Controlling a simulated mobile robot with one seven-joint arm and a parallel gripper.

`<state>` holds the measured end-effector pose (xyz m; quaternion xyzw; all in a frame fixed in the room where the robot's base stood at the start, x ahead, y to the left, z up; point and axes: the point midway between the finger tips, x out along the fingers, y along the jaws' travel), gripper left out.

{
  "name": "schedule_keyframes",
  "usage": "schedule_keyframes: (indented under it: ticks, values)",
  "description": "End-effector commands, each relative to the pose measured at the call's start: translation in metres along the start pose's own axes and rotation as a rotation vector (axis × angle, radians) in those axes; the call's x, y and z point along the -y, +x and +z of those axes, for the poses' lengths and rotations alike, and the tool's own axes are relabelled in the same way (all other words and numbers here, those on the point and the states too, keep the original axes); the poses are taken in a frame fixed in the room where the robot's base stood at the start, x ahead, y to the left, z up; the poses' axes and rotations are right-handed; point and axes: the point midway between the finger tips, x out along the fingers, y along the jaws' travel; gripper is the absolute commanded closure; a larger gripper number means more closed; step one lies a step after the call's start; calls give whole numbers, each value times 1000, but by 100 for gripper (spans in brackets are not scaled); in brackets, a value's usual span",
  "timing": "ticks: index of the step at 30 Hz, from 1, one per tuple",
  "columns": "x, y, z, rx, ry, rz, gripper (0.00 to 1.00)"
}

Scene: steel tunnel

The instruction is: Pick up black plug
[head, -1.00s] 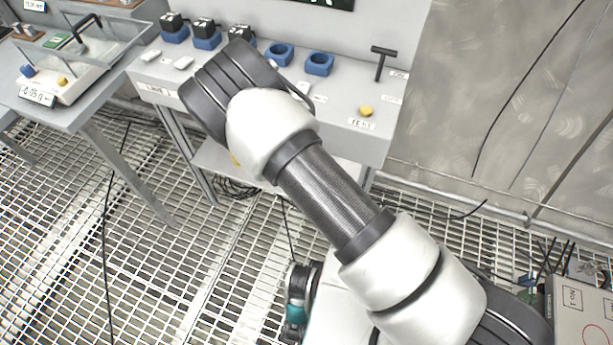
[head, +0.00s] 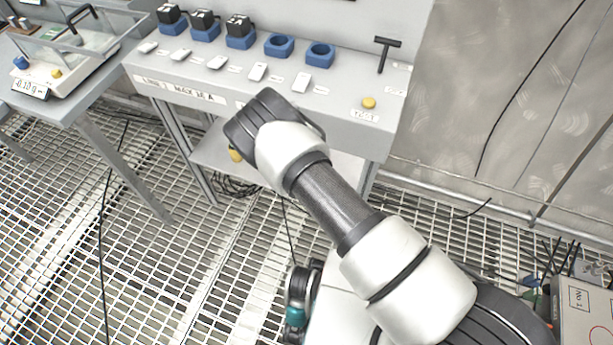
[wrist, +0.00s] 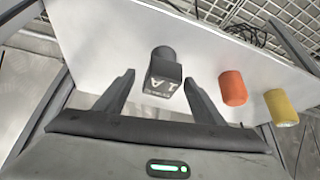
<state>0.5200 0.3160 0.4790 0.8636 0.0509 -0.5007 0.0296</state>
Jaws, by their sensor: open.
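In the wrist view a black plug (wrist: 165,75), a dark block with a round stub and white "1 A" lettering, rests on a pale shelf (wrist: 105,45). My gripper (wrist: 159,77) is open, with one finger on each side of the plug in the picture. I see no contact, and the remaining distance is hard to tell. In the head view my forearm hides the gripper and this plug. Other black blocks (head: 203,19) sit in blue holders on the tabletop.
An orange cylinder (wrist: 232,87) and a yellow cylinder (wrist: 281,107) stand right of the plug, close to the right finger. The grey tabletop (head: 330,95) is above the lower shelf (head: 212,153). Two blue holders (head: 320,54) are empty. A balance (head: 60,65) stands left.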

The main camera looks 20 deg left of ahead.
Motion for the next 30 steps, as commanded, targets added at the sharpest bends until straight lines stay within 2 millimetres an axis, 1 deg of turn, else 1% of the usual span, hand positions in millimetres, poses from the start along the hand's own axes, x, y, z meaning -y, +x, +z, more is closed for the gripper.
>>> schedule_keyframes:
  ticks: [5,8,12,14,15,23,26,30]
  values:
    - [0,0,0,0,0,0,37]
    - [0,0,0,0,0,0,52]
    - [0,0,0,0,0,0,76]
    - [0,0,0,0,0,0,86]
    - [0,0,0,0,0,0,89]
    - [0,-2,-2,-1,0,-1,90]
    - [1,-6,-4,-2,1,-1,90]
    - [0,-17,-11,-2,2,-1,90]
